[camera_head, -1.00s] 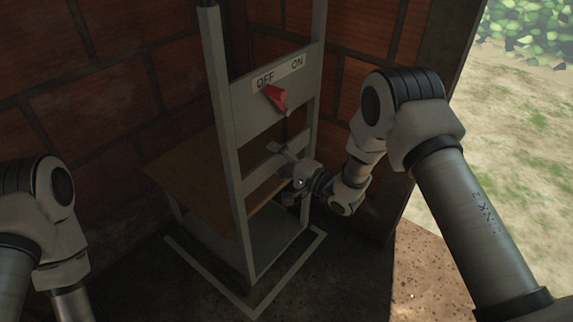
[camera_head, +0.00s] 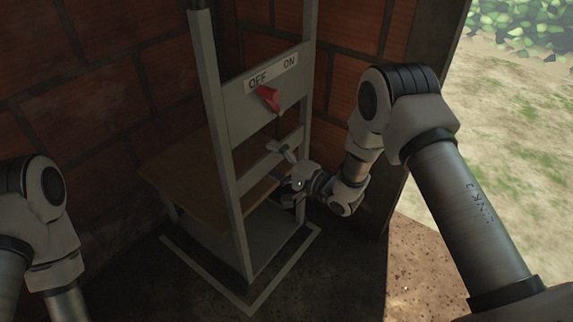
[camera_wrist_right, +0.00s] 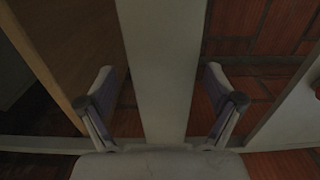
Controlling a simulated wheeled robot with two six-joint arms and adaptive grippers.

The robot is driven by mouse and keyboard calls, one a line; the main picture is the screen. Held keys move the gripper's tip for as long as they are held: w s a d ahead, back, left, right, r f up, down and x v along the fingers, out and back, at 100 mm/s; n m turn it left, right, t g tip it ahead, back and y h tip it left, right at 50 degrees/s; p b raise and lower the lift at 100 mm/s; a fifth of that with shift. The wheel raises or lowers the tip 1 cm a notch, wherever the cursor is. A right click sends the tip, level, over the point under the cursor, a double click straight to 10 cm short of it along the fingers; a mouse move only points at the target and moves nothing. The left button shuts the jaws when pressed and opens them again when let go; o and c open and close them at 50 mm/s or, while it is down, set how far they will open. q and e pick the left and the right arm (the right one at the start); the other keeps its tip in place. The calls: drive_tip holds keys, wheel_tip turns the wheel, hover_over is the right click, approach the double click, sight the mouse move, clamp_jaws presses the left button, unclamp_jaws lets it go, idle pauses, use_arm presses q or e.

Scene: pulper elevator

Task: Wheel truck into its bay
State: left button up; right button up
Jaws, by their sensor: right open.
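The truck (camera_head: 238,180) is a tall grey metal frame with a wooden shelf (camera_head: 185,182), standing upright in the corner. A pale rectangular outline (camera_head: 277,281) on the floor marks the bay. The truck's visible front base lies inside this outline; the far sides are hidden. My right gripper (camera_head: 287,172) is open at the truck's lower crossbar. In the right wrist view a grey bar (camera_wrist_right: 158,75) runs between the spread fingers, with gaps on both sides. My left arm shows at the left edge, but its gripper is out of view.
A red lever (camera_head: 269,98) sits on the upper panel, under the OFF and ON labels. Brick walls (camera_head: 120,90) close in behind and at the left. A dark doorpost stands at the right, with open ground (camera_head: 500,130) beyond. Dark floor is clear in front.

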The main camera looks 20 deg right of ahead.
drive_tip(key=p+v, duration=0.4)
drive_tip(key=v, duration=0.6)
drive_tip(key=shift+s+d, duration=0.2)
drive_tip(key=shift+s, duration=0.05)
drive_tip(key=s+a+f+g+h, duration=0.3)
drive_tip(key=s+f+g+h, duration=0.2)
drive_tip(key=s+f, duration=0.55)
drive_tip(key=s+d+f+n+g+h, duration=0.3)
drive_tip(key=s+d+f+n+g, duration=0.15)
drive_tip(key=s, duration=0.65)
drive_tip(key=s+d+f+n+g+h, duration=0.3)
drive_tip(key=s+d+n+g, duration=0.15)
drive_tip(key=s, duration=0.55)
wheel_tip(320, 180, up, 30)
drive_tip(key=n+p, duration=0.1)
drive_tip(key=p, duration=2.9)
drive_tip(key=shift+s+a+r, duration=0.25)
drive_tip(key=shift+s+a, duration=0.1)
drive_tip(key=shift+a, duration=0.1)
